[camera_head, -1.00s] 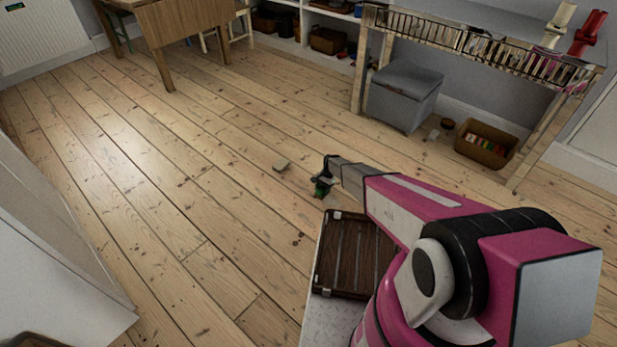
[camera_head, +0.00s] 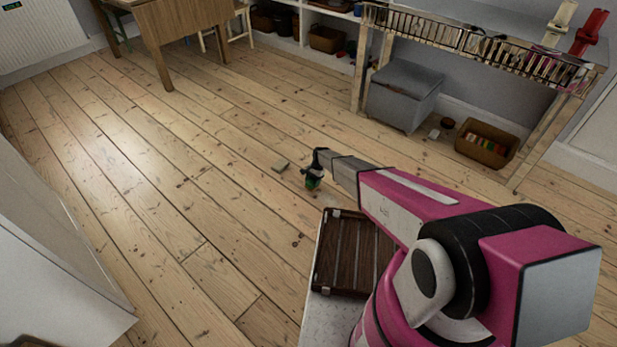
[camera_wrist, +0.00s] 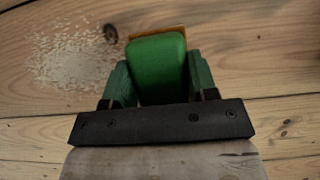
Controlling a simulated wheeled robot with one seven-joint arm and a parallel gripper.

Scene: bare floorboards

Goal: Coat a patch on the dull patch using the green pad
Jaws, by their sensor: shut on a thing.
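My gripper (camera_head: 311,182) is shut on the green pad. In the wrist view the pad (camera_wrist: 157,66) sits between the two green fingers of my gripper (camera_wrist: 158,82), with an orange-brown edge showing at its far end. The dull patch (camera_wrist: 76,57) is a pale, speckled area on the boards, left of the pad in the wrist view. I cannot make the patch out clearly in the head view. Whether the pad touches the floor cannot be told.
A grey storage box (camera_head: 404,97) and a wicker basket (camera_head: 487,144) stand under the bench at right. Open floorboards (camera_head: 150,190) spread to the left.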

